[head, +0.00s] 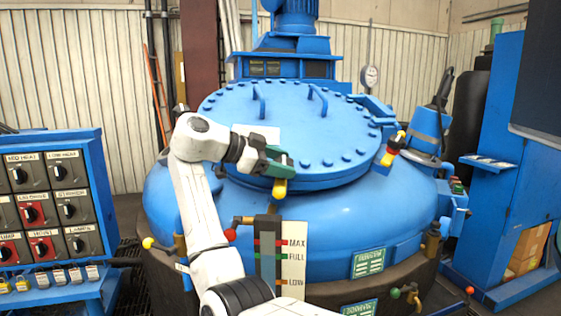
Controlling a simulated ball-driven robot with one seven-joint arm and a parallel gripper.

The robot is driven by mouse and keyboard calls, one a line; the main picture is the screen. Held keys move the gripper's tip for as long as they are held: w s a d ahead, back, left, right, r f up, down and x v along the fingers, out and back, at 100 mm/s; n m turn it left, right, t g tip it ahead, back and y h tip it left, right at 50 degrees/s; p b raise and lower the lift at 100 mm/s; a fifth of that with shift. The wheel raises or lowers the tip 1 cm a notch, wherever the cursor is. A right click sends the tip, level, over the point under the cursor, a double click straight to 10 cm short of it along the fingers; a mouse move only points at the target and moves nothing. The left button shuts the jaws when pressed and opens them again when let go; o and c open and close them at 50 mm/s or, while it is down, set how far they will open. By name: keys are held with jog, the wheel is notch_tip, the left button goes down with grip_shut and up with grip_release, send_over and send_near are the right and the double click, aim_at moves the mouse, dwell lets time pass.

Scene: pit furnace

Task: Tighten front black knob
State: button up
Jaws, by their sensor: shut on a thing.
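My gripper (284,163), with dark green fingers, is at the front rim of the round blue lid (290,120). It is shut on the front black knob, which the fingers mostly hide. A yellow clamp part (280,187) shows just below the fingers, against the lid's front edge. My white arm comes up from the bottom of the head view and bends right toward the lid. How far the knob is turned cannot be seen.
A similar clamp (393,150) with yellow and red parts is at the lid's right edge. Lid handles (318,101) stand on top. A level gauge (268,250) and a red ball-ended lever (230,235) are below my gripper. A control panel (45,205) stands left.

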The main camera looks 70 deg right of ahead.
jog(key=shift+s+d+f, duration=0.1)
jog(key=shift+s+f, duration=0.05)
dwell(0.4)
jog(key=o, duration=1)
jog(key=v, duration=1.1)
jog(key=shift+d+b, duration=0.2)
jog(key=shift+b, duration=0.15)
